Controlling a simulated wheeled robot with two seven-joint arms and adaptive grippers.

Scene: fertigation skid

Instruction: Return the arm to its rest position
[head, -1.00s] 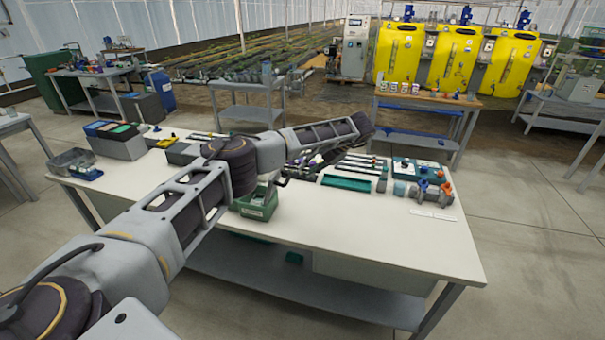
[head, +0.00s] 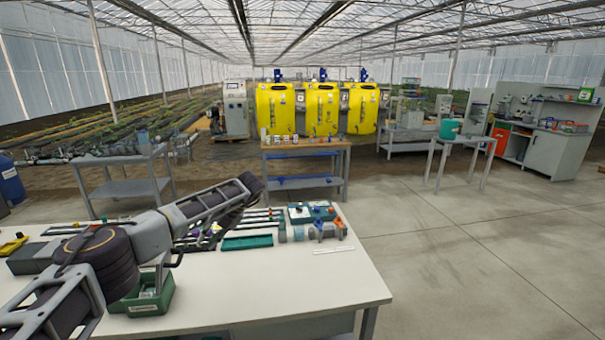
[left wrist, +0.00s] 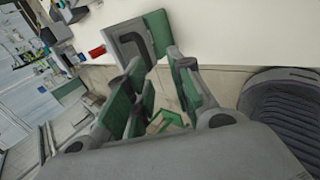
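My left arm (head: 105,262) comes in from the lower left in the head view and reaches over the near white table. Its forearm (head: 205,205) extends toward the far side of the table. In the left wrist view, my left gripper (left wrist: 156,62) has its green-padded fingers spread apart, with nothing held between them. The pale table top (left wrist: 230,35) fills the upper part of that view. My right gripper is in neither view.
The white table (head: 300,285) carries a green bin (head: 145,303) close to my arm, a teal tray (head: 247,242), and orange and blue valve fittings (head: 328,230). A wooden-topped bench (head: 303,147) and yellow tanks (head: 322,108) stand behind. The floor right of the table is clear.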

